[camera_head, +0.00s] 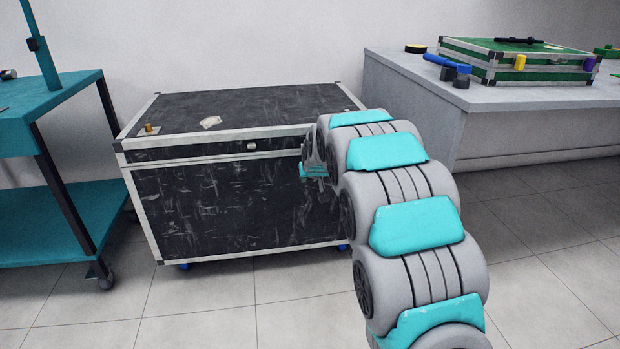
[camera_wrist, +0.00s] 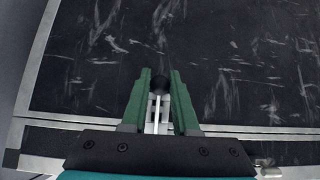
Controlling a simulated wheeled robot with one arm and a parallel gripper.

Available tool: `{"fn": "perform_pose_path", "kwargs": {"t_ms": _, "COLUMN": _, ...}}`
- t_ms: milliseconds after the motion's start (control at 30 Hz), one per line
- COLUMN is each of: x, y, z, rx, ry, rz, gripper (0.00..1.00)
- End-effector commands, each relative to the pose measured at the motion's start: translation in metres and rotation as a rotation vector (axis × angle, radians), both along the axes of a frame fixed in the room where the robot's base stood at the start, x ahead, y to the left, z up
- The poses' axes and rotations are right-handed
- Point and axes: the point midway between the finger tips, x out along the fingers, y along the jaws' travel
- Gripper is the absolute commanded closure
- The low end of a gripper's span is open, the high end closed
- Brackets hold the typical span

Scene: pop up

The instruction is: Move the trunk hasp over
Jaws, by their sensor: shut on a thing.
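The black trunk (camera_head: 225,205) stands on the floor against the wall with its lid down. Its scuffed front also shows in the wrist view (camera_wrist: 235,60). In that view my gripper (camera_wrist: 160,76) has its two green fingers closed around the trunk hasp (camera_wrist: 159,84), a dark knob with a pale metal strip below it. The fingers partly cover the hasp, so its exact angle is hard to tell.
A small metal latch (camera_head: 251,145) sits mid-front on the lid edge. A teal cart (camera_head: 60,215) stands left of the trunk. A grey table (camera_head: 420,85) at right holds a green case (camera_head: 515,62). The tiled floor in front is clear.

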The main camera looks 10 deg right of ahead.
Motion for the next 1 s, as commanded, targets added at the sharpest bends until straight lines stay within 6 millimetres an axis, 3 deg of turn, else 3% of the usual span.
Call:
{"fn": "perform_pose_path", "kwargs": {"t_ms": 533, "x": 0.026, "y": 0.000, "z": -0.013, "rx": 0.000, "ry": 0.004, "rz": 0.000, "gripper": 1.00}}
{"fn": "perform_pose_path", "kwargs": {"t_ms": 800, "x": 0.028, "y": 0.000, "z": -0.013, "rx": 0.000, "ry": 0.003, "rz": 0.000, "gripper": 1.00}}
{"fn": "perform_pose_path", "kwargs": {"t_ms": 833, "x": 0.028, "y": 0.000, "z": -0.013, "rx": 0.000, "ry": 0.003, "rz": 0.000, "gripper": 0.71}}
{"fn": "perform_pose_path", "kwargs": {"t_ms": 1000, "x": 0.027, "y": 0.000, "z": -0.013, "rx": 0.000, "ry": 0.003, "rz": 0.000, "gripper": 0.52}}
